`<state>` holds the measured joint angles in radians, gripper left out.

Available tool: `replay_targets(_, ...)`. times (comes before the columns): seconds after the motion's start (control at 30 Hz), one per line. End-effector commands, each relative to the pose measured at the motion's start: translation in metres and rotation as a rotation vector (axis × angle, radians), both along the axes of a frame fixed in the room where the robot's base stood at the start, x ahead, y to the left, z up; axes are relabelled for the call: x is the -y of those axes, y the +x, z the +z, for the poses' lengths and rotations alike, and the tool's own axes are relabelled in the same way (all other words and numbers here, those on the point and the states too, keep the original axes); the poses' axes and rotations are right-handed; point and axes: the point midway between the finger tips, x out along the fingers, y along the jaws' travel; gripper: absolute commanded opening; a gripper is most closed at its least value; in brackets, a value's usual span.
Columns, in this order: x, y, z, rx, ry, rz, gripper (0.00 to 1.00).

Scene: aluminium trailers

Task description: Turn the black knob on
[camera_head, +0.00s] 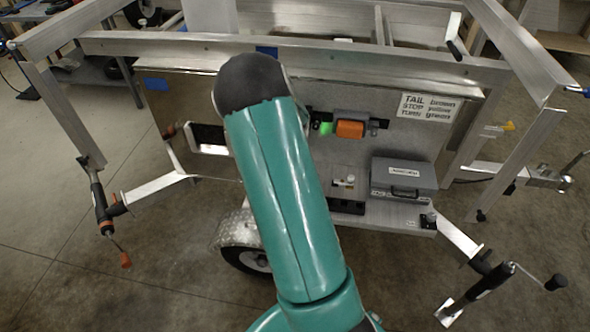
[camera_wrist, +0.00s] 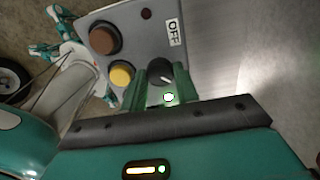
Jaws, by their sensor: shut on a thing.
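The black knob (camera_wrist: 158,70) is on a grey control panel (camera_wrist: 125,12) in the wrist view. It is round, with a short white pointer mark. My gripper (camera_wrist: 163,82) has its green fingers on either side of the knob and is shut on it. The fingers hide part of the knob's sides. A white "OFF" label (camera_wrist: 176,32) sits beyond the knob, near a dark red lamp (camera_wrist: 146,13). A bright white spot with a green rim (camera_wrist: 168,97) shows between the fingers. In the head view my arm hides the gripper and knob.
A brown-red button (camera_wrist: 104,39) and a yellow button (camera_wrist: 121,74) lie left of the knob, close to my fingers. In the head view, the aluminium trailer frame (camera_head: 400,62) surrounds a back board with an orange lamp (camera_head: 350,129) and a grey case (camera_head: 404,178).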

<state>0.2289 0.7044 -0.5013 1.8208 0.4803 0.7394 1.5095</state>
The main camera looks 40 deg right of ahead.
Motion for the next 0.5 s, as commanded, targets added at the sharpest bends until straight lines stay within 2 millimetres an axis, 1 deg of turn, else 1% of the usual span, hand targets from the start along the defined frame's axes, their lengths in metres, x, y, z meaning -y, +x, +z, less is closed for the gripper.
replay_targets(0.17, 0.0002, 0.0002, 0.0001, 0.001, -0.001, 0.0, 0.07)
replay_targets(0.2, 0.0002, 0.0002, 0.0001, 0.001, -0.001, 0.0, 0.38)
replay_targets(0.27, 0.0002, 0.0001, 0.0001, 0.001, -0.001, 0.0, 0.5)
replay_targets(0.3, 0.0002, 0.0001, 0.0001, 0.001, -0.001, 0.0, 0.52)
replay_targets(0.5, 0.0001, 0.0001, 0.0, 0.0, 0.0, 0.001, 0.52)
